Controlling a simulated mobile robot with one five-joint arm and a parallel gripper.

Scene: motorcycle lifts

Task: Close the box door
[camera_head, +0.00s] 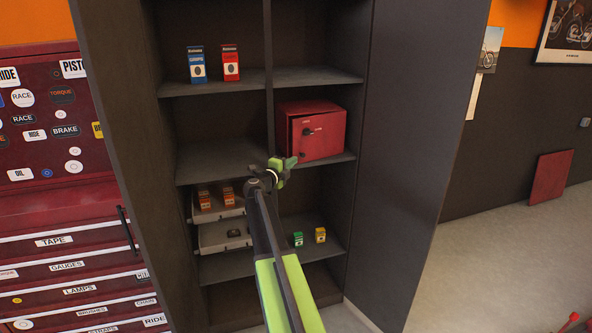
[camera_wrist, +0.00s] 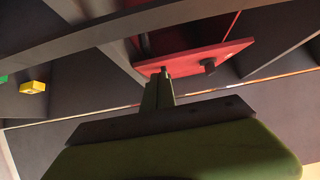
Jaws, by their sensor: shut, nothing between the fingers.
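A red box (camera_head: 325,107) sits on the right-hand middle shelf of an open dark cabinet in the head view. Its red door (camera_head: 325,140), with a dark knob (camera_head: 307,132), stands slightly ajar at the left edge. My gripper (camera_head: 285,163) is just below and in front of the door's lower left corner. Its green fingers (camera_wrist: 160,88) are shut and empty. Their tips overlap the door's edge in the wrist view; I cannot tell whether they touch.
The cabinet's tall right door (camera_head: 420,130) stands open. The shelf edge (camera_head: 320,160) runs close to my gripper. Blue and red cartons (camera_head: 213,64) stand on the upper left shelf. Small green and yellow boxes (camera_head: 309,238) stand below. A red tool chest (camera_head: 60,200) is at left.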

